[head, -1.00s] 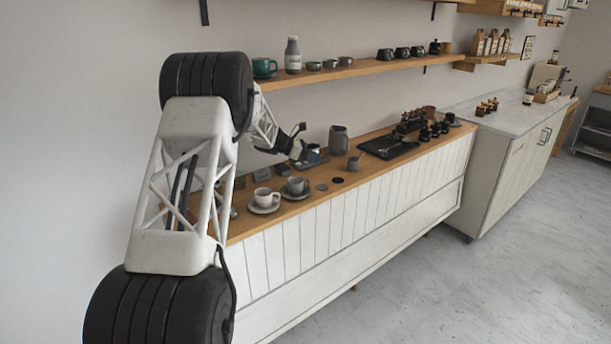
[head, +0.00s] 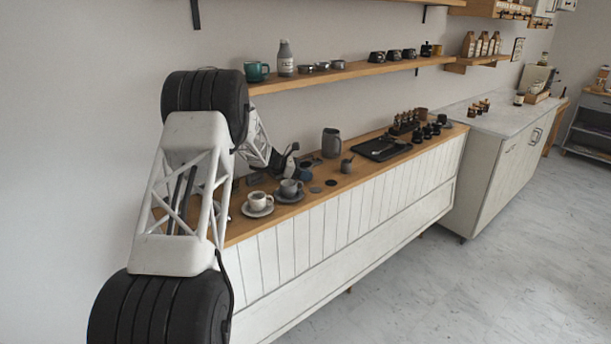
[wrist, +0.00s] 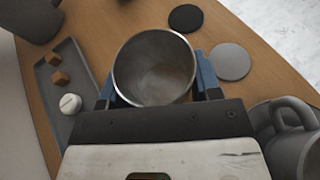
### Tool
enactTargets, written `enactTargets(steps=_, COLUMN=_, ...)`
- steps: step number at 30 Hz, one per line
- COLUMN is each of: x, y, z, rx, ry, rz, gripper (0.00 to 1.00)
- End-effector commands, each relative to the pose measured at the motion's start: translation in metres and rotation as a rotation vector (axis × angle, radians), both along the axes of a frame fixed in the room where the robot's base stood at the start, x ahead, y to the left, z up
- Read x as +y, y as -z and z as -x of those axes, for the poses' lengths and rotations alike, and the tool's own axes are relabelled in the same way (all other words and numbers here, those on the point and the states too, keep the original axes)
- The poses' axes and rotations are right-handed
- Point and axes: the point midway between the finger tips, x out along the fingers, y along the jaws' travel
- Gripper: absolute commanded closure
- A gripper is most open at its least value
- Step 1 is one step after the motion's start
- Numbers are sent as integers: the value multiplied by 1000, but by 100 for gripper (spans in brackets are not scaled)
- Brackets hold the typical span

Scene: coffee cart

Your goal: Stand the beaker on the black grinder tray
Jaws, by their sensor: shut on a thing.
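The beaker (wrist: 154,68) is a round grey metal vessel, open at the top and apparently empty, in the wrist view. My gripper (wrist: 156,86) is shut on it, with a blue finger on either side. In the head view my gripper (head: 303,172) is low over the wooden counter, left of a grey jug; the beaker is hard to make out there. I cannot tell whether its base touches the counter. The black tray (head: 366,147) lies farther right on the counter, with a light, long-handled utensil on it.
A grey jug (head: 331,143) and small grey pot (head: 347,166) stand between my gripper and the black tray. Cups on saucers (head: 258,212) are at the front left. A black disc (wrist: 186,18), grey disc (wrist: 230,62) and narrow grey tray (wrist: 72,118) lie near the beaker.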

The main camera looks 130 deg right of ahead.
Motion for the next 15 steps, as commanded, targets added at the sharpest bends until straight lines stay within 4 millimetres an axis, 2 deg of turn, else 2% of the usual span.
enactTargets(steps=4, x=0, y=9, z=0, rx=1, ry=0, rz=2, gripper=67)
enactTargets(steps=15, x=0, y=11, z=0, rx=1, ry=1, rz=2, gripper=67)
